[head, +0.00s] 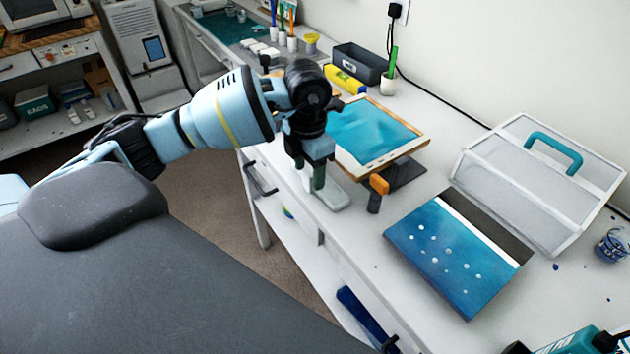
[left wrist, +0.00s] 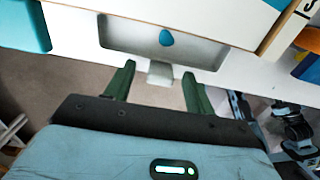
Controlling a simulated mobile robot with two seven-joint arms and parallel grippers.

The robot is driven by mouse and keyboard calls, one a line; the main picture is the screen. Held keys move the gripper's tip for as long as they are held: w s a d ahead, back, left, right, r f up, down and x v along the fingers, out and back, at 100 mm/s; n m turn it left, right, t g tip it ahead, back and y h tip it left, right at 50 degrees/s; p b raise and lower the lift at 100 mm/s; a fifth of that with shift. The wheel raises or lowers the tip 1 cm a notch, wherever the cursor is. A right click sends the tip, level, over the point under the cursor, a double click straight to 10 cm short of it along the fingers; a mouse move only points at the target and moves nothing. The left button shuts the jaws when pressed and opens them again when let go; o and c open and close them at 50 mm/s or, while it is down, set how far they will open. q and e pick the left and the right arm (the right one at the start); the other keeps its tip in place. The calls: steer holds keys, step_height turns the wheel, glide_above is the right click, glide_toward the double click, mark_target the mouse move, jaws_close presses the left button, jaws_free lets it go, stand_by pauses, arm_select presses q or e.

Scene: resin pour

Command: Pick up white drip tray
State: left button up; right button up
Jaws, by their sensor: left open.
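The white drip tray (head: 333,198) is a shallow, pale tray at the front edge of the bench, half under a framed blue panel (head: 375,130). In the left wrist view, the tray (left wrist: 120,38) shows a blue resin drop inside and a small tab (left wrist: 160,73) on its near side. My left gripper (head: 318,180) points down over the near end of the tray and hides part of it. In the left wrist view its two green fingers (left wrist: 157,92) are open and empty, either side of the tab's line. I cannot tell whether they touch the tray.
An orange-topped tool (head: 378,188) stands close right of the tray. A blue dotted panel (head: 450,255) and a clear cover with a teal handle (head: 540,180) lie further right. A grey bin (head: 360,65) and a yellow level (head: 343,79) stand behind.

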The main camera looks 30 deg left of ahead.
arm_select(q)
steer(key=shift+f, duration=0.6)
steer(key=c, duration=1.1)
steer(key=shift+c, duration=0.2)
steer(key=shift+r, duration=0.15)
